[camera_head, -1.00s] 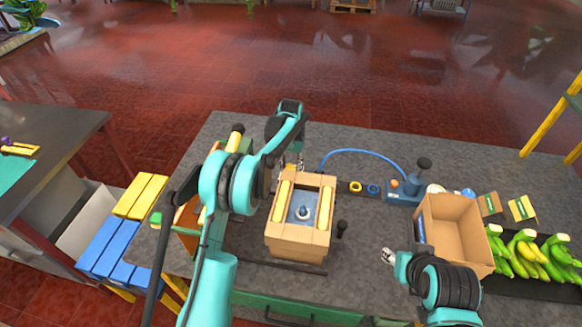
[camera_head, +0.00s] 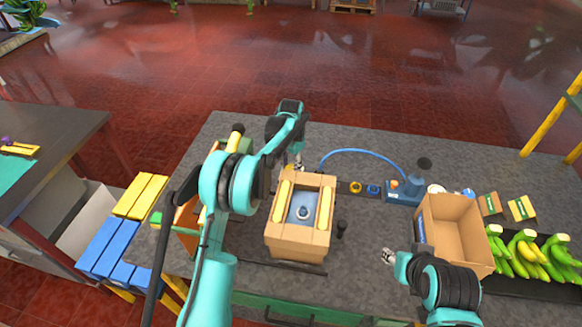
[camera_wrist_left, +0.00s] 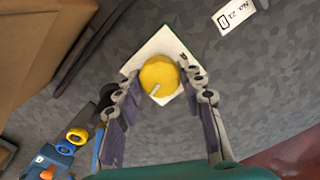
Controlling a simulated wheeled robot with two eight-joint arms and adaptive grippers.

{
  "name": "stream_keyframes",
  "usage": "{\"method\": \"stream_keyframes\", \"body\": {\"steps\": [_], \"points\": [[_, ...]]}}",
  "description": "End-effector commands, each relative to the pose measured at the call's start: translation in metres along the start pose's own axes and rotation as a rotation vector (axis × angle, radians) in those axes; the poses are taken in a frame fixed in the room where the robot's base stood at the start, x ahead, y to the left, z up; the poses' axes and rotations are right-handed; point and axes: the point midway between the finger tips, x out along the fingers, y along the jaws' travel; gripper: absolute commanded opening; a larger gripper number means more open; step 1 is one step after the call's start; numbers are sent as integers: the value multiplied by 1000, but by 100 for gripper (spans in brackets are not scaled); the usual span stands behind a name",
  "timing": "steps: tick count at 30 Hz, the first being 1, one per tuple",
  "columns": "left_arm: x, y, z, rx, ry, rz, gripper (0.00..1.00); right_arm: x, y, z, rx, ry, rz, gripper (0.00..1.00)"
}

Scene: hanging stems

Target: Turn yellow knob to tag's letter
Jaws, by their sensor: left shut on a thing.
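A round yellow knob (camera_wrist_left: 157,76) with a pale pointer mark sits on a white square plate (camera_wrist_left: 146,48) in the left wrist view. The pointer is toward the lower left of the knob. A dark letter shows on the plate by the right finger; the other letters are hidden or too small. My left gripper (camera_wrist_left: 162,80) has its fingers on both sides of the knob, shut on it. A white tag (camera_wrist_left: 236,16) lies at the top right, its print hard to read. In the head view my left gripper (camera_head: 297,164) is behind the carton. My right gripper (camera_head: 389,256) hangs over the table's front, its fingers too small to judge.
An open carton (camera_head: 298,246) with yellow-edged flaps stands in front of my left gripper. A blue device (camera_head: 403,192) with a hose, an empty cardboard box (camera_head: 455,232) and bananas (camera_head: 530,254) are to the right.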

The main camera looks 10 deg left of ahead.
Motion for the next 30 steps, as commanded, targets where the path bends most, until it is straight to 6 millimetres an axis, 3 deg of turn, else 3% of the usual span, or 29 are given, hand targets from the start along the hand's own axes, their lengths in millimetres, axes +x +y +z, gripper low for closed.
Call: {"method": "stream_keyframes", "body": {"steps": [5,6,8,9,20,23,30], "points": [[0,0,0,1,1,-1,10,0,0,0,0,0,0,40],[0,0,0,1,1,-1,41,0,0,0,0,0,0,40],[0,0,0,1,0,-1,57,0,0,0,0,0,0,40],[0,0,0,1,0,0,60,0,0,0,0,0,0,40],[-6,0,0,0,0,0,60,0,0,0,0,0,0,40],[-19,0,0,0,0,0,60,0,0,0,0,0,0,40],[-71,0,0,0,0,0,60,0,0,0,0,0,0,40]]}}
